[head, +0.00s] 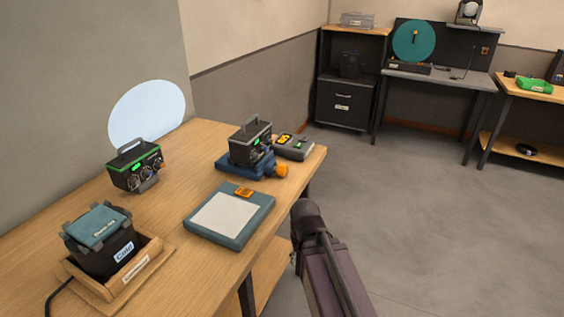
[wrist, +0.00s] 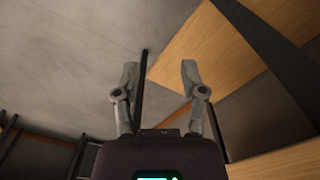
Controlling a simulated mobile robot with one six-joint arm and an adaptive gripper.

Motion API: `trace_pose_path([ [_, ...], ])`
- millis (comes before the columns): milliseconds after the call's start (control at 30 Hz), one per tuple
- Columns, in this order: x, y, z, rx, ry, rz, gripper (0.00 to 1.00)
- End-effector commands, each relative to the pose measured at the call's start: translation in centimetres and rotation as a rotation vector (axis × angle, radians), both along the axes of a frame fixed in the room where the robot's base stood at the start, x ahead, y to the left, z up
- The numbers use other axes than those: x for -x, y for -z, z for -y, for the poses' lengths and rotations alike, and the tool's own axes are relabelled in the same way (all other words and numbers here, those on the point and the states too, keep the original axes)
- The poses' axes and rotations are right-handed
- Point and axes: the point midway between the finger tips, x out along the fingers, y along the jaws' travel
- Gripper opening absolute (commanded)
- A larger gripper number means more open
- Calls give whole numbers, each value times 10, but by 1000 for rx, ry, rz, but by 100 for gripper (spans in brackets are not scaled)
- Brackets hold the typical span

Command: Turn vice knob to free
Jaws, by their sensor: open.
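The vice (head: 232,163) is blue and sits on the wooden bench. An orange knob (head: 281,170) is on its right side, near the bench's right edge. A black box with a green stripe and a handle (head: 250,143) stands in the vice. My gripper (wrist: 160,72) is open and empty in the wrist view, with its two grey fingers apart. In the head view my arm is right of the bench, below the knob; my fingers are not clearly visible there. The knob cannot be made out in the wrist view.
On the bench (head: 178,200) are a teal scale-like pad (head: 230,214), a second green-striped box (head: 135,166), a dark tub in a wooden tray (head: 140,277), and a grey box with yellow buttons (head: 294,147) beside the vice. Open floor (head: 430,220) lies to the right.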

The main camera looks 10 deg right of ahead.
Motion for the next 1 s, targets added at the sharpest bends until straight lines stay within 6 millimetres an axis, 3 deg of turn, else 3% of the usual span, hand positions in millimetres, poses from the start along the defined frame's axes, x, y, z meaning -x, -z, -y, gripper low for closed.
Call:
trace_pose_path([
  [267,-1,-6,0,0,0,1,54],
  [433,-2,-24,0,0,0,5,54],
  [1000,-13,-133,0,0,0,30,54],
])
